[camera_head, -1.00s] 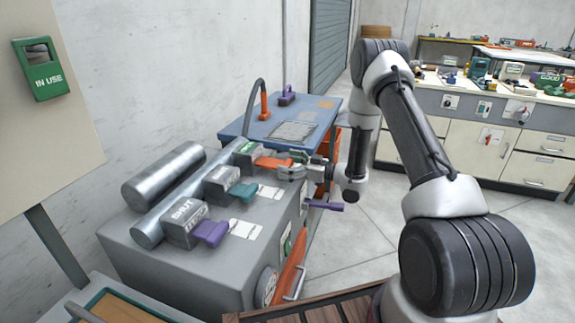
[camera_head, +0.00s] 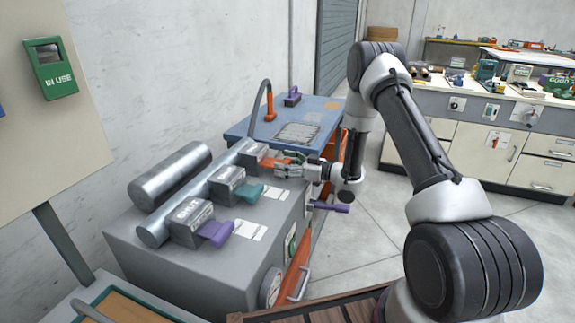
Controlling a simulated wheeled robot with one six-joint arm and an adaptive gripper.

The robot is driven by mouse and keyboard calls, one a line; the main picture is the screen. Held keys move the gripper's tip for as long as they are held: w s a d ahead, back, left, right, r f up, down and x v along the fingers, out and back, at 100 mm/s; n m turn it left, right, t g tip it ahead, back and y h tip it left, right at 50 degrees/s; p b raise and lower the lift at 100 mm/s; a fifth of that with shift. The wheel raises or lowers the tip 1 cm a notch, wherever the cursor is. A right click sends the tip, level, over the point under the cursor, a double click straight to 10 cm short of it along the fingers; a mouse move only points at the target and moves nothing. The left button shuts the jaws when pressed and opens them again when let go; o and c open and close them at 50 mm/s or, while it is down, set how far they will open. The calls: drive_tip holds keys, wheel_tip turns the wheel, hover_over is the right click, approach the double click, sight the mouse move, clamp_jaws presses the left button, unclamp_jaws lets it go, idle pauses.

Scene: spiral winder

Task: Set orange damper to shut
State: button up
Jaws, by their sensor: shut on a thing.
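The orange damper (camera_head: 270,161) is the farthest of three dampers on top of the grey machine cabinet (camera_head: 160,262). Its lever points right from its small grey housing. My gripper (camera_head: 283,167) is shut on the orange lever and partly covers it. The marking on the orange damper's housing is too small to read.
A teal damper (camera_head: 249,192) and a purple damper (camera_head: 216,232) stand nearer on the same cabinet top. Metal cylinders (camera_head: 170,172) lie behind them along the wall side. A blue-topped bench (camera_head: 235,133) with a hooked orange-based pipe (camera_head: 269,113) is beyond. A purple handle (camera_head: 332,207) sticks out below my gripper.

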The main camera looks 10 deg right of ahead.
drive_tip(key=o, duration=1.5)
drive_tip(key=shift+c, duration=0.2)
drive_tip(key=v, duration=1.2)
